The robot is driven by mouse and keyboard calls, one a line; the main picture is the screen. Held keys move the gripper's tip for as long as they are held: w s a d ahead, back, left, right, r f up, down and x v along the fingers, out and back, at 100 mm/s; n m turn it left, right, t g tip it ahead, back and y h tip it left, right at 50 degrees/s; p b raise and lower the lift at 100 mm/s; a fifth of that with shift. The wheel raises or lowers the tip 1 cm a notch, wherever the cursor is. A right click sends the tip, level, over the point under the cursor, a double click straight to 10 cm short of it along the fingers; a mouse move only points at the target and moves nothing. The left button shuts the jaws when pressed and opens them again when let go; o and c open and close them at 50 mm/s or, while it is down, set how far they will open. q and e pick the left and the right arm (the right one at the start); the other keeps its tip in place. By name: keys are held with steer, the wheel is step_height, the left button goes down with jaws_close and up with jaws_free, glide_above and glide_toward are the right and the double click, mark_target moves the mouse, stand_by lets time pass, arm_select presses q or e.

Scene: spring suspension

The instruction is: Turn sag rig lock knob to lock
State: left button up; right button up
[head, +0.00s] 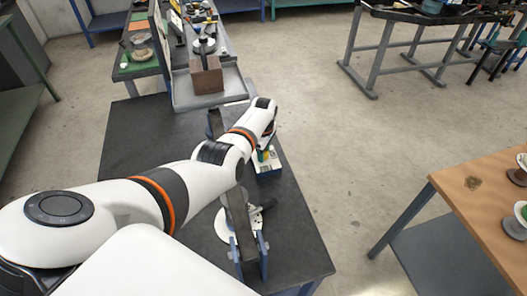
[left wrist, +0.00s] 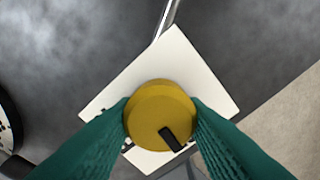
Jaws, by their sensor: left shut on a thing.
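In the left wrist view, a round yellow knob (left wrist: 155,95) with a black pointer mark on it sits on a square white plate (left wrist: 187,62). The mark points toward the lower right of that picture. The two green fingers of my left gripper (left wrist: 160,113) are shut on the knob, one on each side. In the head view, my left arm reaches over the dark bench to a small white block with coloured labels (head: 267,161). The knob and fingertips are hidden there by my wrist. My right gripper is not in view.
The dark bench (head: 292,222) also carries a stand with blue brackets (head: 262,243) and a round pale disc (head: 222,225) near my forearm. A wooden table (head: 462,205) stands at the right. Open concrete floor lies between them. A cluttered bench stands behind.

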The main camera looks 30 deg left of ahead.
arm_select(q)
steer(key=shift+r+n, duration=0.1)
steer(key=shift+n, duration=0.5)
steer(key=o, duration=1)
step_height(320, 180, up, 6)
steer(key=shift+f+p, duration=0.25)
steer(key=shift+p, duration=0.75)
step_height(320, 180, up, 6)
steer(key=shift+r, duration=0.25)
